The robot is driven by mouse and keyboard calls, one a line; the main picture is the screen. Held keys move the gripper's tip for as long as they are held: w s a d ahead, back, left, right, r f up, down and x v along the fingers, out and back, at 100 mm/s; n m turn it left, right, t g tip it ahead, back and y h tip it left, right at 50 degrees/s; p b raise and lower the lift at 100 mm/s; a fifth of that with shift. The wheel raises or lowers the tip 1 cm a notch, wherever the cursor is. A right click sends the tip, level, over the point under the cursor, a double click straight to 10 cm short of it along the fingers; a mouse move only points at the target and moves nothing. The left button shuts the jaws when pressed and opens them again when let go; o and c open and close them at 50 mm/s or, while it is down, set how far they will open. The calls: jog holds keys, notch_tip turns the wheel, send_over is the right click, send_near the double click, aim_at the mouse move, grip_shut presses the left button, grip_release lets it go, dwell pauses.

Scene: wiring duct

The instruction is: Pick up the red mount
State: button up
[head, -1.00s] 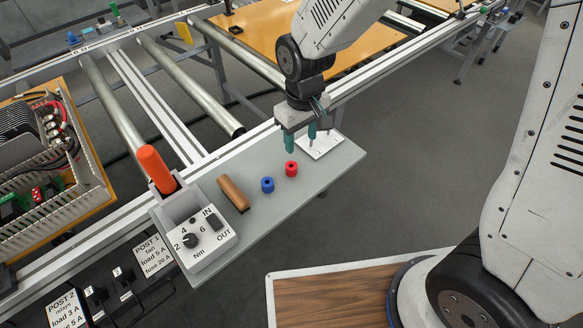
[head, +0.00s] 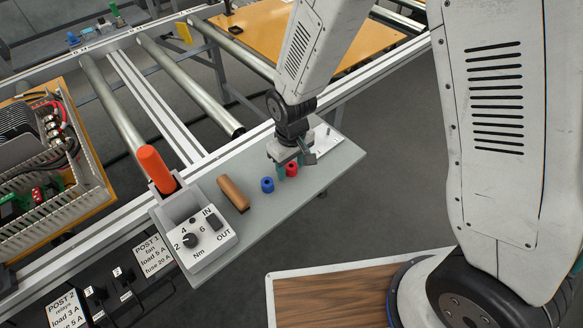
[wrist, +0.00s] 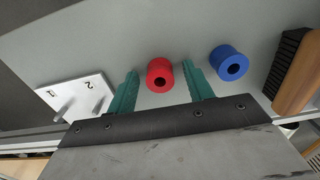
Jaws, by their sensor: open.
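The red mount (head: 291,169) is a small red cylinder with a hole in its top, standing on the grey shelf. In the wrist view the red mount (wrist: 160,75) lies between the two teal fingers, with a gap to each side. My gripper (head: 290,172) is open, pointing down at the mount; it also shows in the wrist view (wrist: 161,90). In the head view the fingers partly cover the mount's sides. How far the fingertips are above the shelf is hard to tell.
A blue mount (head: 267,184) stands close to the left of the red one. A brown-handled brush (head: 232,194) and a torque unit (head: 203,238) with an orange-handled tool (head: 156,168) are further left. A white plate with pegs (head: 327,140) lies to the right. The grey shelf (head: 318,178) is bare in front.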

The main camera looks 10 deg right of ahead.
jog(key=shift+c, duration=0.2)
jog(key=c, duration=1)
jog(key=shift+r, duration=0.15)
